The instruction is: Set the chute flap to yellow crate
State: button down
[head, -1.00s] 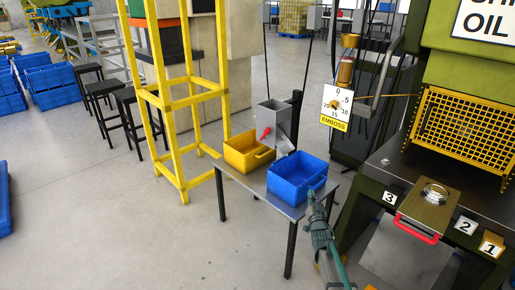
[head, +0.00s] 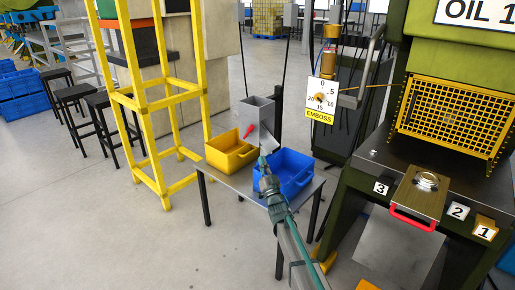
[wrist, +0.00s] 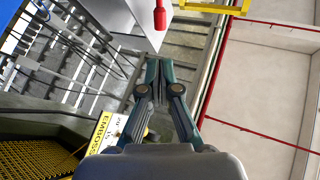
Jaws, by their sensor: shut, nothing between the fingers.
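The grey metal chute (head: 257,114) stands at the back of a small table. Its red-handled lever (head: 249,131) sticks out on the front and also shows at the top of the wrist view (wrist: 159,17). A pale flap plate (head: 268,143) below the chute slants down to the right, towards the blue crate (head: 296,168). The yellow crate (head: 225,155) stands left of the chute. My gripper (head: 263,161) is over the blue crate's left side, just in front of the chute. Its fingers (wrist: 159,66) are shut and empty, pointing at the red handle but apart from it.
The small table (head: 235,183) bears both crates. A yellow frame (head: 151,101) stands to the left, and an EMBOSS dial (head: 321,100) hangs to the right. The green press bench (head: 385,160) is close on the right. The floor at front left is clear.

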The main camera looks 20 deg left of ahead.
aim_at(252, 129)
jog(key=x, duration=1.3)
jog(key=shift+w+a+r, duration=0.1)
jog(key=shift+w+a, duration=0.1)
jog(key=shift+a, duration=0.05)
jog(key=shift+s+a+r+g, duration=0.1)
jog(key=shift+a+r+g, duration=0.1)
jog(key=shift+r+g, duration=0.1)
jog(key=shift+d+p, duration=0.1)
jog(key=shift+p, duration=0.25)
